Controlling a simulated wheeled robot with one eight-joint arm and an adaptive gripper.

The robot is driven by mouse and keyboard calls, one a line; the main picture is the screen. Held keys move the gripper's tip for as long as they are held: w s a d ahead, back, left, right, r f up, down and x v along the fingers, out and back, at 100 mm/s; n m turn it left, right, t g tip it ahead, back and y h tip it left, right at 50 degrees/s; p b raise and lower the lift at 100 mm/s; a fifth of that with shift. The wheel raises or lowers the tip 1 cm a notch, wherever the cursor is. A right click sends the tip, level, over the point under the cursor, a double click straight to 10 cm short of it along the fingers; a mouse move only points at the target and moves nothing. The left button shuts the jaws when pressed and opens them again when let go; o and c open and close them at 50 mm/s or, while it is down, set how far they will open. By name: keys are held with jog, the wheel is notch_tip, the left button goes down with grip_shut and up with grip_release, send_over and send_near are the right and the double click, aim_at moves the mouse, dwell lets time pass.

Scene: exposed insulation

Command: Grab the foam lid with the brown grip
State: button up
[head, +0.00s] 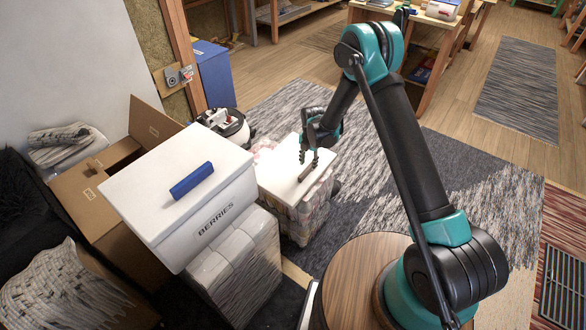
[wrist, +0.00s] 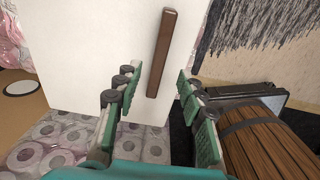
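The white foam lid (wrist: 90,60) with the brown grip (wrist: 161,52) lies flat on wrapped rolls. In the head view the same lid (head: 272,178) is right of the berries box, its brown grip (head: 308,171) near its right side. My gripper (wrist: 150,88) is open and empty, its fingers to either side of the lower end of the grip in the picture. In the head view my gripper (head: 311,158) is over the lid's right part, by the grip. I cannot tell how high the fingertips are above the lid.
A white box marked BERRIES (head: 216,217) with a blue-grip lid (head: 145,195) stands on packaged rolls, left of the foam lid. Open cardboard boxes (head: 92,190) stand further left. A dark round-topped device (head: 232,128) is behind. Rug floor (head: 440,170) to the right is clear.

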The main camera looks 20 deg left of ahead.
aim_at(308, 168)
jog(key=f, duration=0.2)
jog(key=w+f, duration=0.1)
jog(key=f, duration=0.1)
jog(key=shift+a+f, duration=0.1)
jog(key=shift+f, duration=0.5)
jog(key=shift+c, duration=0.3)
grip_shut()
